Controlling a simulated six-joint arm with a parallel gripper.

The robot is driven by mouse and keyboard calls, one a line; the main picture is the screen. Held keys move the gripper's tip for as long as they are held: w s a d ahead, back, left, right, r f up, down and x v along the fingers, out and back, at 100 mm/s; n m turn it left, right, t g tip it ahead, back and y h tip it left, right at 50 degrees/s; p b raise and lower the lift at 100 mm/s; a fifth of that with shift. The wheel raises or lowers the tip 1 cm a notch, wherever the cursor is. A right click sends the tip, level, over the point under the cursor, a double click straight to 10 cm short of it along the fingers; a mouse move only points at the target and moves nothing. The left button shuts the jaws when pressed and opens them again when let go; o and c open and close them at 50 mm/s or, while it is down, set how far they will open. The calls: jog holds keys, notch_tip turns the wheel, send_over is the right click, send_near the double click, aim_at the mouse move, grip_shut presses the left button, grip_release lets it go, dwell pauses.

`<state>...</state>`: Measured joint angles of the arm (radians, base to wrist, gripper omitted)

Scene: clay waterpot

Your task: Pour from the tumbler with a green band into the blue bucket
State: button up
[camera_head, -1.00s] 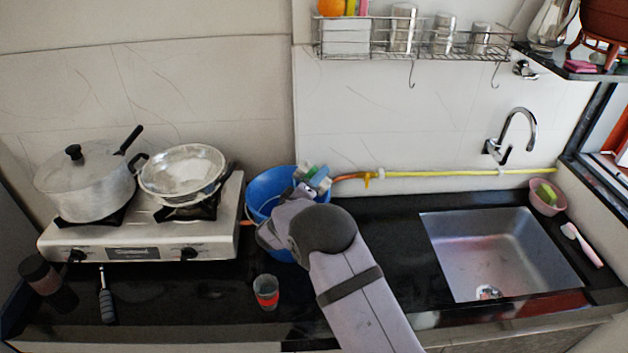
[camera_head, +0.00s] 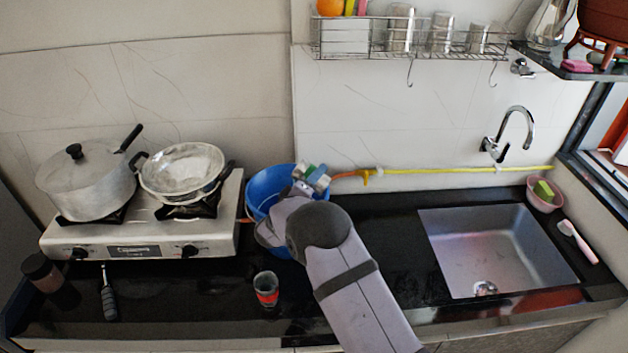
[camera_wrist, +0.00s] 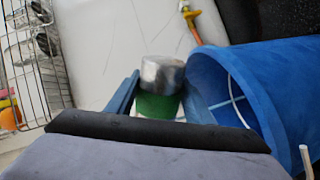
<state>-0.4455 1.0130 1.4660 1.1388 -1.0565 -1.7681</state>
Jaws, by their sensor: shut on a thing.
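The blue bucket (camera_head: 266,186) stands on the black counter between the stove and the sink, partly hidden by my arm. My gripper (camera_head: 312,178) is over the bucket's right rim, shut on the tumbler with a green band (camera_head: 318,172). In the wrist view the tumbler (camera_wrist: 162,76) shows a metallic end and its green band (camera_wrist: 158,104), held against a blue finger. The bucket's open mouth (camera_wrist: 218,80) is just to its right. The tumbler looks tilted in the head view; I cannot tell whether anything flows from it.
A cup with a red band (camera_head: 266,288) stands on the counter in front of the bucket. The stove (camera_head: 150,240) with a pot and a pan is to the left. The sink (camera_head: 490,250) is to the right. A yellow hose (camera_head: 450,171) runs along the wall.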

jog(key=shift+a+n+p, duration=0.1)
jog(key=shift+n+p, duration=0.5)
jog(key=shift+p, duration=0.4)
dwell(0.5)
jog(key=shift+w+a+r+n+g+h+p, duration=0.1)
jog(key=shift+r+n+g+h+p, duration=0.1)
jog(key=shift+r+n+p, duration=0.45)
jog(key=shift+w+a+n+g+h+p, duration=0.1)
jog(key=shift+n+g+p, duration=0.2)
jog(key=shift+p, duration=0.7)
dwell(0.8)
jog(key=shift+s+d+r+m+p, duration=0.1)
jog(key=shift+r+m+p, duration=0.2)
jog(key=shift+r, duration=0.25)
jog(key=shift+s+d+r+m+p, duration=0.1)
jog(key=shift+r+m+p, duration=0.1)
jog(key=shift+r+m, duration=0.25)
jog(key=shift+w, duration=0.1)
jog(key=shift+d+f+m+t+y+b, duration=0.15)
jog(key=shift+m+t+y+b, duration=0.3)
jog(key=shift+m+b, duration=0.5)
jog(key=shift+m+b, duration=0.35)
jog(key=shift+b, duration=0.05)
